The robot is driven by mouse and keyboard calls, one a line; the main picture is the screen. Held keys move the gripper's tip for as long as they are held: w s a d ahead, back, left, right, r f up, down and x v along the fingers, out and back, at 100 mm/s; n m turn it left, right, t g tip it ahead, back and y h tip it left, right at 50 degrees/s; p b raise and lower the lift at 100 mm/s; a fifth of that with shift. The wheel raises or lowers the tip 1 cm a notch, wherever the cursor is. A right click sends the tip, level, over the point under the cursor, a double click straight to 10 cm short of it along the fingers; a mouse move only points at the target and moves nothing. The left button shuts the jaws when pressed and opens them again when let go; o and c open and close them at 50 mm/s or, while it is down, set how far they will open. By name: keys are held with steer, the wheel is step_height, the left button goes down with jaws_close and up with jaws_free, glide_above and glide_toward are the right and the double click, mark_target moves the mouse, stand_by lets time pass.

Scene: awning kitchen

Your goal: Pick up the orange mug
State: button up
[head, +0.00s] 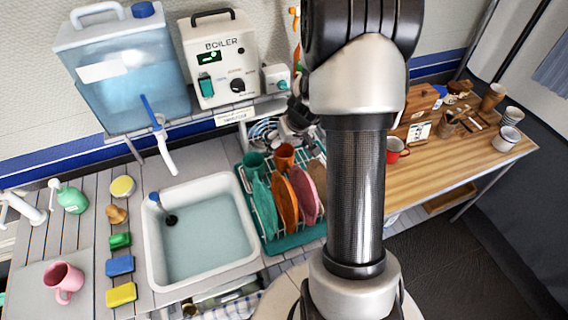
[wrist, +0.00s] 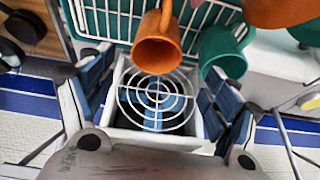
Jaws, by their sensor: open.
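The orange mug (head: 285,156) stands at the back of the dish rack, beside a teal mug (head: 254,162) on its left. In the wrist view the orange mug (wrist: 157,52) is at the upper middle, with its open mouth facing the camera and its handle pointing up. The teal mug (wrist: 222,54) is close to its right there. My gripper (wrist: 155,78) is open and empty, with one finger at each side of the wrist view. The mug lies ahead of the gap between the fingers, apart from both. In the head view my arm partly hides the gripper.
A white box with a round wire grille (wrist: 155,105) lies between the fingers in the wrist view. The rack (head: 250,205) holds orange, pink and teal plates. The boiler (head: 222,62) and water tank (head: 125,70) stand behind; a red mug (head: 396,150) is on the wooden counter.

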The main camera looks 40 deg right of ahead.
mark_target(283, 152)
steer(key=x, duration=0.3)
steer(key=b+x, duration=0.1)
steer(key=x, duration=0.1)
steer(key=b+x, duration=0.1)
steer(key=x, duration=0.2)
steer(key=shift+w+d+f, duration=0.1)
steer(key=shift+d+f, duration=0.2)
steer(key=shift+f, duration=0.05)
steer(key=c, duration=1.2)
steer(key=shift+r, duration=0.1)
